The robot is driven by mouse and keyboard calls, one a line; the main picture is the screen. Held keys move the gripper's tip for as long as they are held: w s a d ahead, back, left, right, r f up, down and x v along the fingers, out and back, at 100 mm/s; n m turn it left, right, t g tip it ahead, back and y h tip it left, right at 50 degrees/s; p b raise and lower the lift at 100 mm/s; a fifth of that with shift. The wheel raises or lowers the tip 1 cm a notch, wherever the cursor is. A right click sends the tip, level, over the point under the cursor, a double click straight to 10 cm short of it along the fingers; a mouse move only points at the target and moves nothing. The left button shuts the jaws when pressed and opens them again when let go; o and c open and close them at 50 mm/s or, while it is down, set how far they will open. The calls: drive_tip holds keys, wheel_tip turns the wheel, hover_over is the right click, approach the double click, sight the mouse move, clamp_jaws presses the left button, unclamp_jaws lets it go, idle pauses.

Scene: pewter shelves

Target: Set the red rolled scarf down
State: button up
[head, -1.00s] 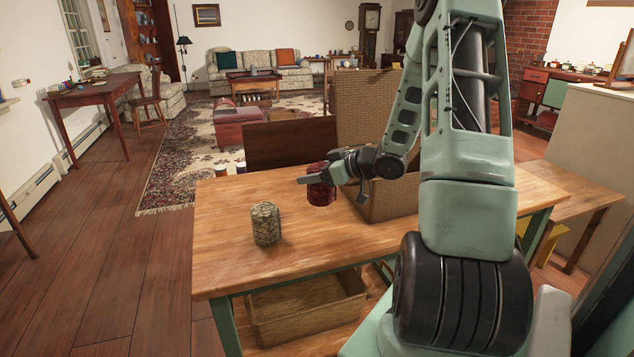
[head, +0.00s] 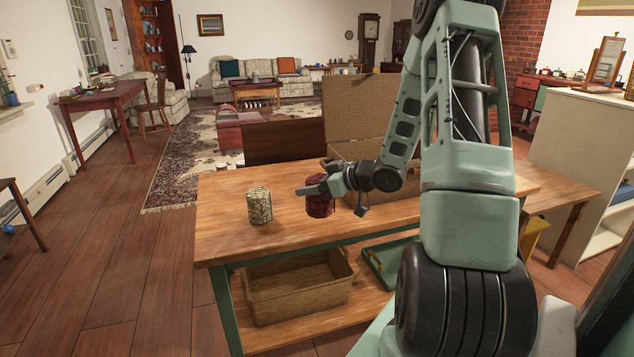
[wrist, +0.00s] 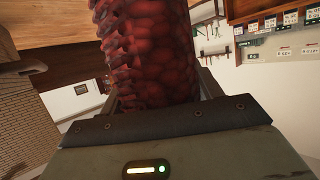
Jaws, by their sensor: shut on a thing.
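The red rolled scarf (head: 320,207) is dark red and upright, in my gripper (head: 318,190) over the wooden table (head: 290,238). My gripper is shut on it from the right side. In the wrist view the scarf (wrist: 150,50) fills the upper middle, close to the gripper's palm. In the head view its lower end is at or just above the tabletop; I cannot tell whether it touches. A pale beige patterned roll (head: 259,207) stands upright on the table, left of the scarf and apart from it.
A large open wicker box (head: 352,118) stands at the table's back, behind my arm. On the lower shelf are a wicker basket (head: 298,300) and a green tray (head: 378,262). The table's front left is bare. A pale shelf unit (head: 590,135) stands at the right.

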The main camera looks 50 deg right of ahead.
drive_tip(key=w+a+f+m+h, duration=0.1)
drive_tip(key=w+a+f, duration=0.2)
drive_tip(key=a+f, duration=0.5)
drive_tip(key=w+a+f+m+h, duration=0.1)
drive_tip(key=w+a+f+h, duration=0.1)
drive_tip(key=a+f, duration=0.7)
drive_tip(key=w+a, duration=0.1)
drive_tip(key=a, duration=0.6)
drive_tip(key=shift+a+f+m, duration=0.25)
drive_tip(key=shift+f+m, duration=0.05)
